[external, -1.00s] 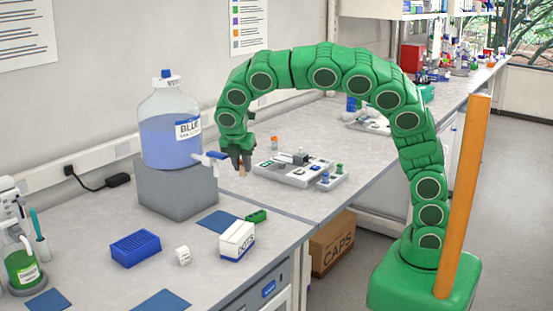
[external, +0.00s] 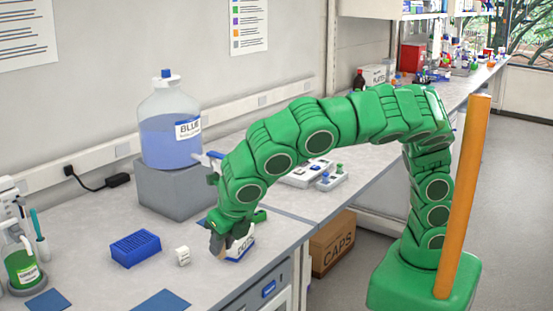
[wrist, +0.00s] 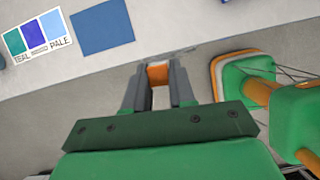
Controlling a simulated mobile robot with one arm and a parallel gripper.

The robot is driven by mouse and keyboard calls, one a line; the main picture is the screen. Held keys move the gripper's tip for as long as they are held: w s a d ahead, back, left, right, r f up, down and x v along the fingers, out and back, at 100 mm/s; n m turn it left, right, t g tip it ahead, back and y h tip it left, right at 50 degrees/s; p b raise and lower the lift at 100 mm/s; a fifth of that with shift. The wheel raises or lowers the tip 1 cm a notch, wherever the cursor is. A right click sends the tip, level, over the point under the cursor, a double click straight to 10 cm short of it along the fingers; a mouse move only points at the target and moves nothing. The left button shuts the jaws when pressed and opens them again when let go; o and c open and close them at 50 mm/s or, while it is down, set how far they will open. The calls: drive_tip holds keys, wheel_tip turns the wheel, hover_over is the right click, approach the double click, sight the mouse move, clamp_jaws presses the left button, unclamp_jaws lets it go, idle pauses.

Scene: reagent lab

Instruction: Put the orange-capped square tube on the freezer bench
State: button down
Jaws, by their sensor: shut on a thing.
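The orange-capped square tube (wrist: 158,75) is between the two fingers of my gripper (wrist: 160,90) in the wrist view. Its orange cap shows near the fingertips, with a pale part below it. In the external view my gripper (external: 220,246) points down over the near bench (external: 85,260), in front of the white box (external: 243,247) and right of the small white block. The tube is hardly visible there. I cannot tell from a label which bench is the freezer bench.
A blue rack (external: 135,248) and white block (external: 183,256) lie left of my gripper. Blue mats (external: 162,300) lie at the front. A large blue-liquid bottle (external: 170,130) stands on a grey block (external: 175,188) behind. The wrist view shows a colour card (wrist: 37,35) and a bench edge.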

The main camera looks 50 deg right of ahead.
sight(223, 254)
drive_tip(key=s+a, duration=0.1)
drive_tip(key=s+a+n, duration=0.1)
drive_tip(key=shift+s+a+f, duration=0.25)
drive_tip(key=shift+s+f, duration=0.05)
drive_tip(key=shift+f, duration=0.1)
drive_tip(key=shift+w+a+f, duration=1.15)
drive_tip(key=shift+a+f, duration=0.35)
drive_tip(key=shift+a, duration=0.35)
drive_tip(key=shift+w+a+f, duration=1.1)
drive_tip(key=shift+a+f, duration=0.45)
drive_tip(key=shift+a, duration=0.35)
drive_tip(key=shift+w+a+f, duration=1.15)
drive_tip(key=shift+a+f, duration=0.35)
drive_tip(key=shift+a, duration=0.35)
drive_tip(key=shift+a+f, duration=0.1)
drive_tip(key=shift+w+a+f, duration=0.15)
drive_tip(key=shift+a+f, duration=0.1)
drive_tip(key=shift+f, duration=1.55)
drive_tip(key=shift+f, duration=0.2)
drive_tip(key=c, duration=0.9)
unclamp_jaws()
drive_tip(key=shift+c, duration=0.2)
